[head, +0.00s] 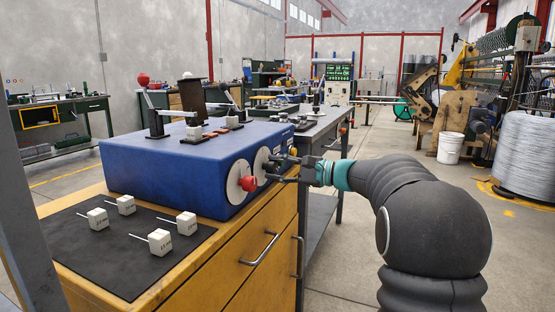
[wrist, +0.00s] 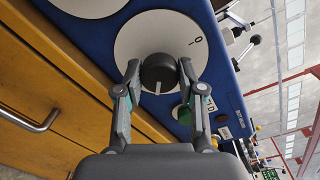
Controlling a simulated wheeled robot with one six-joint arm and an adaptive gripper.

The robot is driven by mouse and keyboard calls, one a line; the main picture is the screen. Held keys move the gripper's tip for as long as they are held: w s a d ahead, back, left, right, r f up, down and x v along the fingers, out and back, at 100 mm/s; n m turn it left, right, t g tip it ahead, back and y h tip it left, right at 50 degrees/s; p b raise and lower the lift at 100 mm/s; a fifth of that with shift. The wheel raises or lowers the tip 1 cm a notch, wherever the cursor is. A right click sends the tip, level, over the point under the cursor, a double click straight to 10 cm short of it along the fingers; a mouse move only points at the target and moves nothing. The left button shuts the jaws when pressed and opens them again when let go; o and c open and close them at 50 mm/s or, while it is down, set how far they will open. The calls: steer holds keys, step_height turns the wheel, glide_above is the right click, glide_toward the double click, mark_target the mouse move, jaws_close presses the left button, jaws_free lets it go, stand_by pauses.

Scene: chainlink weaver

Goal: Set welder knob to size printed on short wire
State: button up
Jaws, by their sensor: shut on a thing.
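The blue welder (head: 165,165) stands on a wooden cabinet. Its front carries a white dial (head: 235,184) with a red knob (head: 248,184) and, beyond it, a second white dial (head: 262,160). My gripper (head: 280,168) is at this second dial. In the wrist view my gripper (wrist: 160,72) is shut on a black knob (wrist: 158,74), one finger on each side. The knob's white pointer line runs toward my palm. A "0" mark (wrist: 196,42) shows on the white dial (wrist: 135,38). Several white blocks (head: 160,241) with thin wires lie on a black mat (head: 120,265); their print is too small to read.
Copper-coloured pieces and a lever with a red ball (head: 143,79) stand on top of the welder. A green button (wrist: 184,114) sits close to my finger. Drawer handles (head: 259,250) stick out from the cabinet.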

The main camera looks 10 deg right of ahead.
steer(key=m+p, duration=0.1)
steer(key=m, duration=0.3)
steer(key=shift+f+p, duration=0.1)
steer(key=shift+p, duration=0.25)
steer(key=m, duration=0.5)
steer(key=shift+f+m+y, duration=0.1)
steer(key=shift+m+y, duration=0.2)
steer(key=o, duration=1.1)
steer(key=shift+o, duration=0.2)
steer(key=shift+d, duration=0.1)
steer(key=shift+s+d, duration=0.2)
steer(key=shift+d, duration=0.1)
steer(key=v, duration=1.1)
steer(key=shift+s, duration=0.1)
